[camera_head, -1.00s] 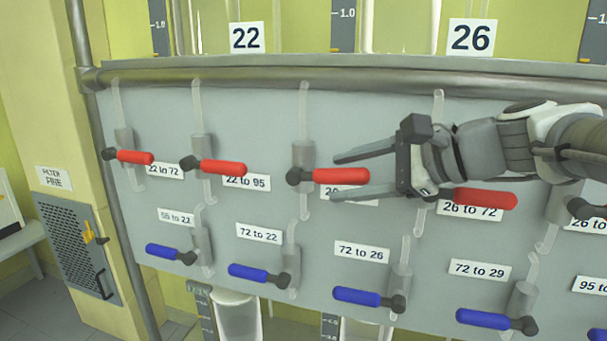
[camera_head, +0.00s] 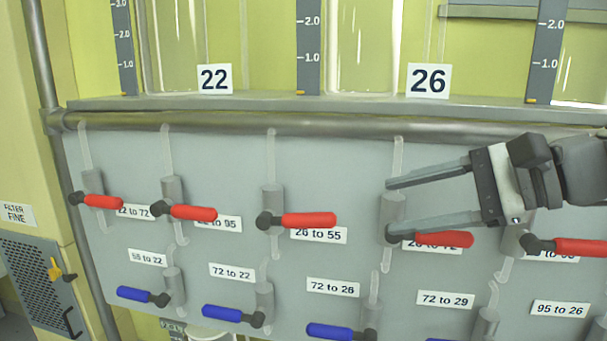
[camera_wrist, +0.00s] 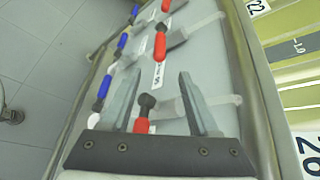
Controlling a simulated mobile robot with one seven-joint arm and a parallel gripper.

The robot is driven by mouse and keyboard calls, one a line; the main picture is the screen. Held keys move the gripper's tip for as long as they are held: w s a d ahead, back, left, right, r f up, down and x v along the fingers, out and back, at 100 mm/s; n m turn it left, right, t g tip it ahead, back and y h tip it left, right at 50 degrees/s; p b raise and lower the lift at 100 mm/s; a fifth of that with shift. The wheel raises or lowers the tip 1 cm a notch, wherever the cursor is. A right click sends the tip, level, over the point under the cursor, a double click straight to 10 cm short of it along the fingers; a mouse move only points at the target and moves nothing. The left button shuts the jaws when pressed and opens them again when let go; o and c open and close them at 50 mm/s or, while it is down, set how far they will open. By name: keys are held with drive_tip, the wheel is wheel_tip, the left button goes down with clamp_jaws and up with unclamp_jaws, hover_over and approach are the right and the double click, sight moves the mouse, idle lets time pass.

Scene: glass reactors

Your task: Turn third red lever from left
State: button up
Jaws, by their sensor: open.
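The third red lever from the left (camera_head: 309,220) points right from its black pivot, above the "26 to 55" label (camera_head: 319,235). It also shows in the wrist view (camera_wrist: 160,44), ahead of the fingertips. My gripper (camera_head: 389,206) is open and empty, to the right of this lever and apart from it. Its fingers point left, in front of the fourth red lever (camera_head: 445,239), and partly hide that lever's valve. In the wrist view, my gripper (camera_wrist: 158,77) shows the fourth lever's handle (camera_wrist: 141,126) low between the fingers; contact cannot be told.
More red levers stand at the left (camera_head: 103,202), (camera_head: 193,213) and right (camera_head: 580,247). Blue levers (camera_head: 235,314) line the lower row of the grey panel (camera_head: 110,240). A metal rail (camera_head: 330,124) runs along the panel's top.

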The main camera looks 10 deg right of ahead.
drive_tip(key=shift+p+v, duration=0.3)
drive_tip(key=shift+v, duration=1.3)
drive_tip(key=shift+c, duration=0.3)
